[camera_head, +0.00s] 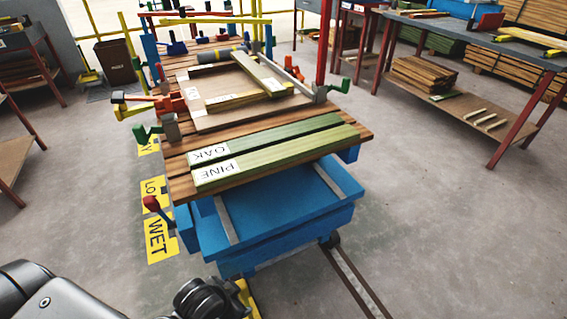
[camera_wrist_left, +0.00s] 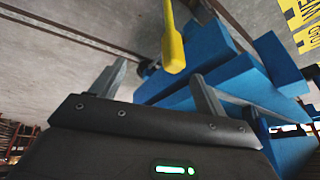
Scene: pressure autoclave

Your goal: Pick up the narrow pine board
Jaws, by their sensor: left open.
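The narrow pine board (camera_head: 285,157) is green-tinted and has a white "PINE" label at its left end. It lies flat on the slatted wooden top of the blue cart, along the near edge. A similar board labelled "OAK" (camera_head: 280,137) lies parallel just behind it. My left gripper is low at the bottom of the head view, below and in front of the cart; its fingertips are not clear there. In the left wrist view my left gripper (camera_wrist_left: 160,70) has its two fingers apart, with nothing seen held. The pine board cannot be made out there. My right gripper is not seen.
The blue cart (camera_head: 290,215) stands on a grey floor. Coloured clamps and a pale panel (camera_head: 235,95) with boards occupy its rear. A red-knobbed lever (camera_head: 152,204) sticks out at its left. A yellow bar (camera_wrist_left: 173,45) appears beyond the fingers.

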